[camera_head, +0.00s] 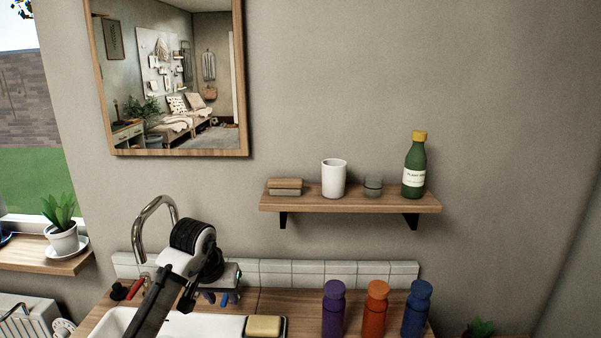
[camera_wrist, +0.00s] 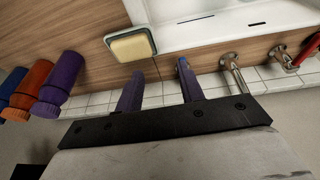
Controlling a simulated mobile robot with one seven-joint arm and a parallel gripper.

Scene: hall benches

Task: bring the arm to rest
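My gripper (camera_head: 217,298) hangs over the counter behind the sink, fingers pointing down, with the arm reaching up from the bottom of the head view. In the wrist view its two blue-purple fingers (camera_wrist: 160,88) stand apart with nothing between them, so it is open and empty. Below the fingertips are the wooden counter and the white tile strip. The gripper appears apart from the nearby objects.
The white sink (camera_head: 190,325), tap (camera_head: 150,215) and yellow sponge (camera_head: 264,326) are close by. Purple (camera_head: 333,310), orange (camera_head: 375,309) and blue (camera_head: 416,309) bottles stand to the right. A wall shelf (camera_head: 350,203) holds a white cup (camera_head: 334,178) and green bottle (camera_head: 414,165).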

